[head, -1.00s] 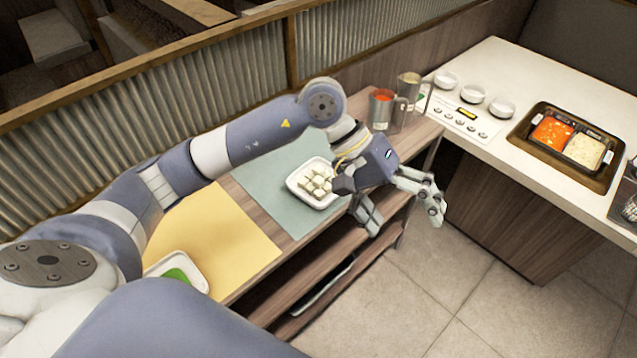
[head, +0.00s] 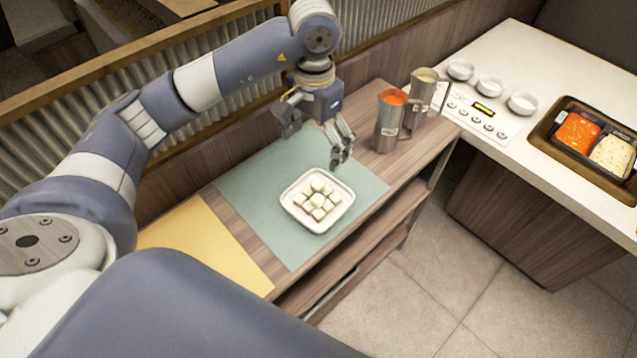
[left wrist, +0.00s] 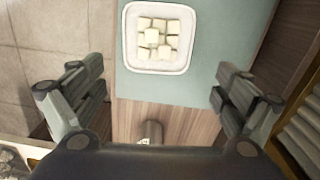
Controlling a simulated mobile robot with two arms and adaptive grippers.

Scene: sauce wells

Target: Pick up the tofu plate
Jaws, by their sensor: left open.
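The tofu plate (head: 327,222) is a white square dish with rounded corners, holding several white tofu cubes (head: 317,200). It rests on a grey-green mat (head: 262,192) on the wooden shelf top. My left gripper (head: 320,150) is open and empty, above the mat's far edge, behind the plate in the head view. In the left wrist view the plate (left wrist: 130,50) lies at the top centre, beyond the spread fingers (left wrist: 150,90) and apart from them. My right gripper is not in view.
Two metal pitchers, one with red sauce (head: 387,122) and one with pale sauce (head: 422,95), stand just right of my left gripper. A yellow mat (head: 200,245) lies to the left. A corrugated partition (head: 360,55) runs behind.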

